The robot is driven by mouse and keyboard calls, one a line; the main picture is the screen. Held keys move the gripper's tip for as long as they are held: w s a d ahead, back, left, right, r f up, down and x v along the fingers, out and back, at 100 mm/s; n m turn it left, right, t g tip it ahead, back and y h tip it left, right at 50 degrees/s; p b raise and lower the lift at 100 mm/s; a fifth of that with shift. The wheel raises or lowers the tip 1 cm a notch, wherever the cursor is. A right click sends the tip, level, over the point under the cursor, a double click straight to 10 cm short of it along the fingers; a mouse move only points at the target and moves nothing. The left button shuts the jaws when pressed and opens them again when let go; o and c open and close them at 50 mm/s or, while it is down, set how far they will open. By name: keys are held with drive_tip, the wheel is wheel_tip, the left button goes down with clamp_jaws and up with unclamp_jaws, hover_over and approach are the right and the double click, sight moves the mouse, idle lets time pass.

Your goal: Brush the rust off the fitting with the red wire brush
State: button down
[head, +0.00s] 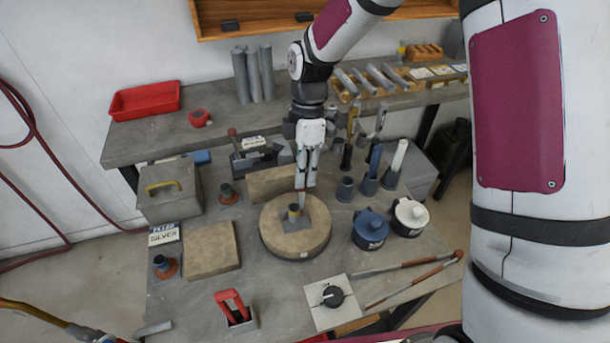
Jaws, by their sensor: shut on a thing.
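A fitting (294,213) with a grey square base and a short dark stem with a yellowish top stands on a round tan block (282,240) at the middle of the bench. My gripper (303,184) points down just above and beside it, shut on a slim, pale thing (301,199) that reaches down close to the fitting. Its colour is unclear, so I cannot tell whether it is the red wire brush, or whether it touches the fitting. Rust on the fitting is too small to make out. A red-handled tool (231,303) stands in a grey holder at the front.
Two rust-brown fittings (227,193) (165,266) stand left, near a square tan slab (211,251) and a grey box (168,190). Blue (370,229) and white (409,217) lidded pots and tool cups (369,185) stand right. A dial plate (330,301) and long tongs (412,277) lie in front.

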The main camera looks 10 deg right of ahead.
drive_tip(key=shift+s+d+p, duration=0.25)
drive_tip(key=shift+s+p, duration=0.6)
drive_tip(key=shift+s, duration=0.45)
drive_tip(key=shift+s, duration=0.1)
drive_tip(key=shift+s+d+p, duration=0.15)
drive_tip(key=shift+s+p, duration=0.25)
drive_tip(key=shift+s, duration=0.2)
drive_tip(key=shift+s+d+p, duration=0.15)
drive_tip(key=shift+s+p, duration=0.2)
drive_tip(key=shift+s, duration=0.2)
drive_tip(key=s+p+v, duration=0.1)
drive_tip(key=p+v, duration=0.1)
drive_tip(key=v, duration=0.4)
drive_tip(key=shift+a+r, duration=0.25)
drive_tip(key=shift+r, duration=0.3)
drive_tip(key=shift+s, duration=0.1)
